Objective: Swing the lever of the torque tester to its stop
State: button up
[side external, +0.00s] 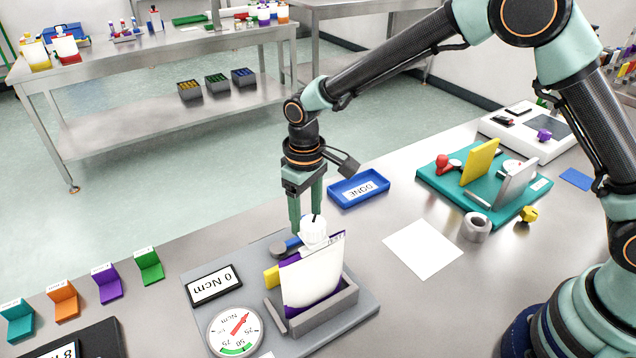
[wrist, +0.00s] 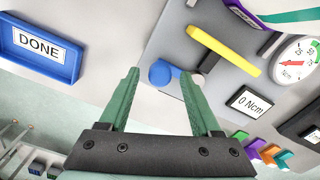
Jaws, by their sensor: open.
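The torque tester is a grey plate (side external: 215,272) with a round dial (side external: 235,332) and a display (side external: 214,285) reading 0 Ncm. In the wrist view the blue knob (wrist: 160,74) shows between the fingertips. A yellow bar (wrist: 222,50) lies beyond it.
A blue DONE tray (side external: 357,188) lies behind and right of the tester. A white sheet (side external: 422,249) and a teal fixture (side external: 440,180) are further right. Coloured card stands (side external: 108,283) line the left edge. Bench between the tester and the sheet is clear.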

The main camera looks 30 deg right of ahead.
grip_shut()
dwell(1.4)
